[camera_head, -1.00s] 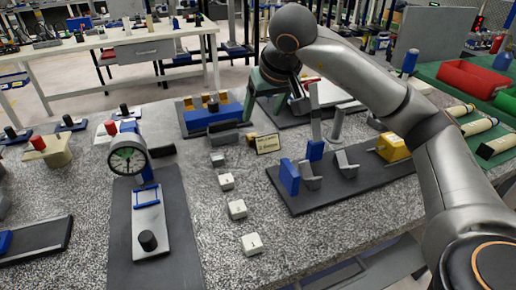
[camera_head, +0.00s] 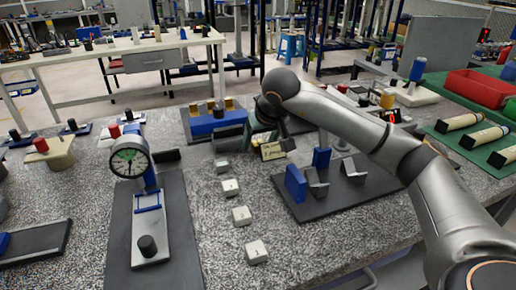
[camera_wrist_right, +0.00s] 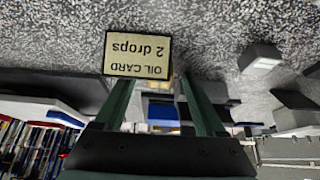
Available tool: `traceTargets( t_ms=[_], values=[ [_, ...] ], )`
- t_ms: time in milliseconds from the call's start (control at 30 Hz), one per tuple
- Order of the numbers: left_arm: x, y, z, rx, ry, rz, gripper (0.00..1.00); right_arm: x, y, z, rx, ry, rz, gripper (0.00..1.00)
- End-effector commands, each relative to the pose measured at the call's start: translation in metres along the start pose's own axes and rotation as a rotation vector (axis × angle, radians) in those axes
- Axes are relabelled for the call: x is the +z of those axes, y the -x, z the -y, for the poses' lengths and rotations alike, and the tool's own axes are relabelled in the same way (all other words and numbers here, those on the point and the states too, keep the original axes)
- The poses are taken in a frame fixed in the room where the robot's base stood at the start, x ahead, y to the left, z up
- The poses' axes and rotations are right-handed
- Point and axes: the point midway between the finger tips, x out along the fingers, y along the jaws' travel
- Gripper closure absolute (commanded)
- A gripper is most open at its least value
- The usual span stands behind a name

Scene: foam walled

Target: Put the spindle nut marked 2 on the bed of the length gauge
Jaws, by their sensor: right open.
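Several small pale blocks stand in a row on the granite table, the likely spindle nuts: the nearest (camera_head: 256,251), then one (camera_head: 241,215), another (camera_head: 230,187) and a greyer one (camera_head: 222,167). Their marks are too small to read surely. Left of them a dial gauge (camera_head: 130,158) stands over a grey bed (camera_head: 149,222) on a dark base; I cannot tell whether this is the length gauge. My right gripper (camera_head: 262,128) is behind the row, at the oil card. In the wrist view its open fingers (camera_wrist_right: 156,82) hold nothing visible. My left gripper is out of view.
The yellow oil card (camera_head: 273,150) stands behind the blocks. A dark plate (camera_head: 320,204) with grey V-blocks and blue blocks lies to the right. A blue holder (camera_head: 212,123) stands behind. Bare granite surrounds the row of blocks.

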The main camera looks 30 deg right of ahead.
Motion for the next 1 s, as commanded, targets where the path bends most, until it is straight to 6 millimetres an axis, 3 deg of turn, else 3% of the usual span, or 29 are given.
traceTargets(
  t_ms=[233, 833, 1000],
  values=[
    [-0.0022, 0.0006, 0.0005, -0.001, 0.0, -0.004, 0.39, -0.0004, -0.0024, -0.0002, 0.001, 0.001, -0.001, 0.3],
    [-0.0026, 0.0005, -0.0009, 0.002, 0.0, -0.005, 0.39, -0.0004, -0.0021, -0.0003, 0.001, 0.0, -0.001, 0.97],
    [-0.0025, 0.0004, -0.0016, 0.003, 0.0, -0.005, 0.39, -0.0004, -0.0021, -0.0003, 0.001, 0.0, -0.001, 1.0]
  ],
)
